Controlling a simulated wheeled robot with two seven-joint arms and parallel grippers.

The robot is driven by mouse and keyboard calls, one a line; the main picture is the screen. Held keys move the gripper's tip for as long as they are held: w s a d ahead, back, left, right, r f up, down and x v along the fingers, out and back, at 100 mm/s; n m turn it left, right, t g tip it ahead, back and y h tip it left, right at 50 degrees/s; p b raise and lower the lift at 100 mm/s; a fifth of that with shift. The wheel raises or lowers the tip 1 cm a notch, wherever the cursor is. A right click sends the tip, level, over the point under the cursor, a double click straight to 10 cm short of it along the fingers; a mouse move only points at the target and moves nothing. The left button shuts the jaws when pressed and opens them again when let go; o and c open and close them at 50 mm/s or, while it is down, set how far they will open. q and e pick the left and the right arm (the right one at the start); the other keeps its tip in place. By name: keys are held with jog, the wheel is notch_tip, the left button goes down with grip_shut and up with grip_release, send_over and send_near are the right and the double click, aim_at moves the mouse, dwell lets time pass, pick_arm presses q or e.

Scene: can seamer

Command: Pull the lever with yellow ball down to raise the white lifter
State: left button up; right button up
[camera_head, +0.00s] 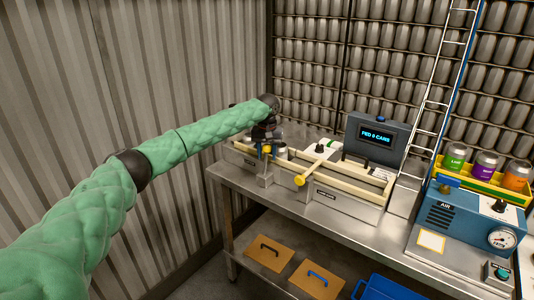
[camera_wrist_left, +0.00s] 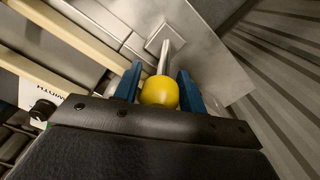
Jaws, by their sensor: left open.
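The lever with the yellow ball (camera_wrist_left: 159,93) shows in the left wrist view, with its metal rod (camera_wrist_left: 164,58) running up from the ball to a square plate. My left gripper (camera_wrist_left: 160,72) is open, with one blue finger on each side of the ball; I cannot tell whether either finger touches it. In the head view my left gripper (camera_head: 264,151) is at the left end of the cream-railed machine (camera_head: 335,186), over the lever's yellow ball (camera_head: 267,149). I cannot pick out the white lifter for certain. My right gripper is out of view.
A second yellow knob (camera_head: 300,180) sticks out from the machine's front. A dark display box (camera_head: 377,135) stands behind. A blue air unit (camera_head: 473,214) and a yellow tray (camera_head: 484,178) of cans are at right. A corrugated wall (camera_head: 180,60) rises at left.

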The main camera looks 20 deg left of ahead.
pick_arm(q)
grip_shut()
